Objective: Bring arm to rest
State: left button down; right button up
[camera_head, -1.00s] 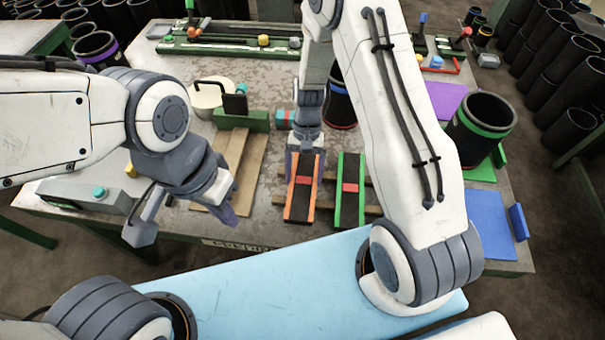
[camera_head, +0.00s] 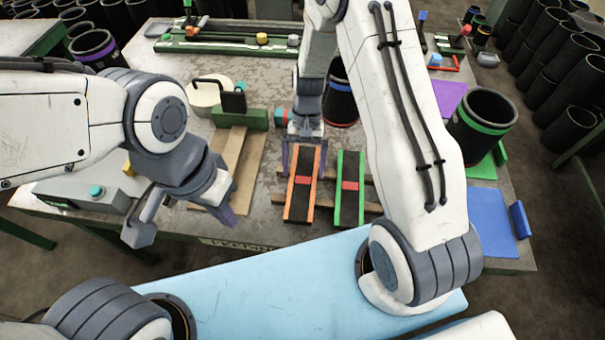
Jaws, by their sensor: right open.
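My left gripper (camera_head: 182,226) hangs at the table's front left edge. Its fingers are spread wide with nothing between them. My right gripper (camera_head: 304,160) points down at the far end of a black strip with orange edges and a red band (camera_head: 301,196). Its fingers are apart, one to each side of that end; I cannot tell whether they touch it. A similar strip with green edges (camera_head: 347,203) lies just to the right. My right arm hides part of the table.
A green-banded black sleeve (camera_head: 483,122) stands at the right of the table (camera_head: 270,232), near a blue plate (camera_head: 490,221). A black sleeve with a blue band (camera_head: 340,100) stands behind the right gripper. A white pot (camera_head: 204,95) and wooden board (camera_head: 238,172) are at the left.

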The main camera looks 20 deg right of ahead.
jog(key=v, duration=0.7)
jog(key=s+a+r+n+t+h, duration=0.1)
jog(key=s+a+r+n+t, duration=0.1)
jog(key=s+a+r+n, duration=0.45)
jog(key=s+a+r+n+t, duration=0.1)
jog(key=s+r+n, duration=0.1)
jog(key=s, duration=0.5)
jog(key=s+a+r+n+t, duration=0.1)
jog(key=s+r+n, duration=0.2)
jog(key=s, duration=0.4)
jog(key=shift+s+a+r+b, duration=0.25)
jog(key=shift+a+r+b, duration=0.15)
jog(key=shift+r, duration=0.5)
jog(key=shift+n, duration=0.25)
